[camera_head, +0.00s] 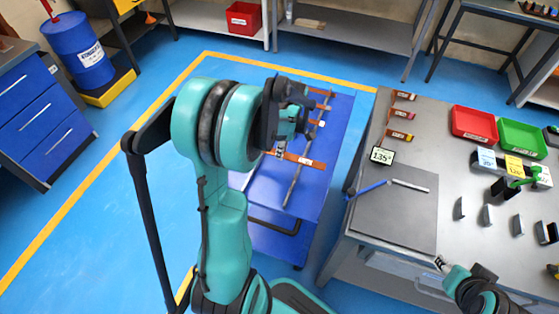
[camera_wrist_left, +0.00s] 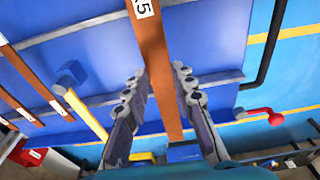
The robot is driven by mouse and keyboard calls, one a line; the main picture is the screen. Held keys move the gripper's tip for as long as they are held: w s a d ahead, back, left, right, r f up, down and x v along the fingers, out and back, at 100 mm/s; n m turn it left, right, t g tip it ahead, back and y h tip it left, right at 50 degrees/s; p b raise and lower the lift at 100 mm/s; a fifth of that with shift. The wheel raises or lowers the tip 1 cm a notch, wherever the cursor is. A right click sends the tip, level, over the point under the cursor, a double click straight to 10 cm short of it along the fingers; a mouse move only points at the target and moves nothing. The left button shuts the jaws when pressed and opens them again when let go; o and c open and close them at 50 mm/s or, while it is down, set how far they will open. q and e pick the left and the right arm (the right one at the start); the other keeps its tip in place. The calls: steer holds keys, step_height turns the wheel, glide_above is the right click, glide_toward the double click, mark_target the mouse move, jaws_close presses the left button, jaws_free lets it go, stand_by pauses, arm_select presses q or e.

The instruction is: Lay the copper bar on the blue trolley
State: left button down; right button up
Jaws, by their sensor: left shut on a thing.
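The blue trolley (camera_head: 262,240) stands in the middle of the head view, left of the grey bench. My left gripper (camera_head: 290,132) is over it, partly hidden by my own teal arm. In the left wrist view, the copper bar (camera_wrist_left: 152,45) with a white label runs between the fingers of my left gripper (camera_wrist_left: 160,78), which is shut on it. The labelled bar (camera_head: 300,158) also shows under the gripper in the head view. I cannot tell whether it touches the trolley. My right gripper (camera_head: 441,262) is at the bench's front edge, its fingers too small to read.
Other copper bars (camera_head: 318,106) lie farther back on the trolley, across a thin rail (camera_head: 303,158). The grey bench (camera_head: 425,120) holds several labelled bars, a 135° sign (camera_head: 382,156), a red bin (camera_head: 474,125) and a green bin (camera_head: 521,138).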

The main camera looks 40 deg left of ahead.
arm_select(q)
steer(key=shift+s+a+f, duration=0.25)
steer(key=shift+s+f, duration=0.15)
step_height(320, 180, down, 4)
steer(key=shift+b, duration=1.1)
steer(key=shift+r, duration=0.1)
steer(key=shift+f+b, duration=0.3)
steer(key=shift+f, duration=0.15)
steer(key=c, duration=1.3)
jaws_free()
steer(key=shift+o, duration=0.2)
